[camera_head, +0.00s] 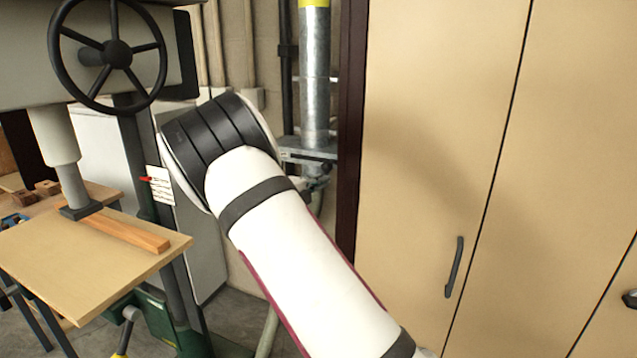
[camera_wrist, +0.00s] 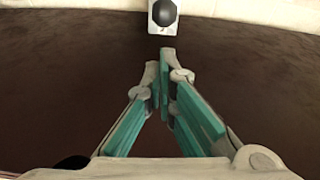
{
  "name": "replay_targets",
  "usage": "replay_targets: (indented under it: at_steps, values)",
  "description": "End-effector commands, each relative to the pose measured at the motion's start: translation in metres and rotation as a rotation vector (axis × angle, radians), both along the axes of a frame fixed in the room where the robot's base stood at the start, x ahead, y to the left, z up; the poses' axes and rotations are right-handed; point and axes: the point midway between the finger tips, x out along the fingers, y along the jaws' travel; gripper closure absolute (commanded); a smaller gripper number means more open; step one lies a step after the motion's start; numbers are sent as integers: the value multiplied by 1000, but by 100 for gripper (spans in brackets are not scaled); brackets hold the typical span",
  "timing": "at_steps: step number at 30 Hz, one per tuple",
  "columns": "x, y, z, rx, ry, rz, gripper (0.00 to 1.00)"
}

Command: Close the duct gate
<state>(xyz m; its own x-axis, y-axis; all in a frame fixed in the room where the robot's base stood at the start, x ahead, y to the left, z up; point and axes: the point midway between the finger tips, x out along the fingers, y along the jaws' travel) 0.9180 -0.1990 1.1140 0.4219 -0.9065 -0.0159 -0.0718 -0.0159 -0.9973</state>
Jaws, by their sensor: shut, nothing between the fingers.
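The duct is a vertical grey metal pipe (camera_head: 314,85) with a yellow band at its top, in the upper middle of the head view. A flat metal gate plate (camera_head: 310,150) crosses the pipe's lower end, with darker fittings just below it. My white arm covers part of the area left of and below the plate. How far the gate is open cannot be told. My gripper (camera_wrist: 164,62) shows in the wrist view, its fingers together and empty, facing a dark brown surface. It is not visible in the head view.
Tan cabinets (camera_head: 440,120) with a dark brown side edge (camera_head: 352,130) stand close on the right. A machine with a black handwheel (camera_head: 117,54) and a wooden table (camera_head: 85,265) is on the left. A white plate with a black round part (camera_wrist: 164,14) is ahead in the wrist view.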

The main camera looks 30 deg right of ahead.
Motion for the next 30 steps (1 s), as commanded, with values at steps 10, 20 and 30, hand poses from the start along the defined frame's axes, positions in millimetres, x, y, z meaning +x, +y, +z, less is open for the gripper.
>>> replay_targets:
  at_steps: [10,20,30]
  values:
    - [23,-51,-1,2,-2,-2,100]
    - [28,-61,-2,3,-1,1,100]
    - [37,-55,-3,2,-5,1,100]
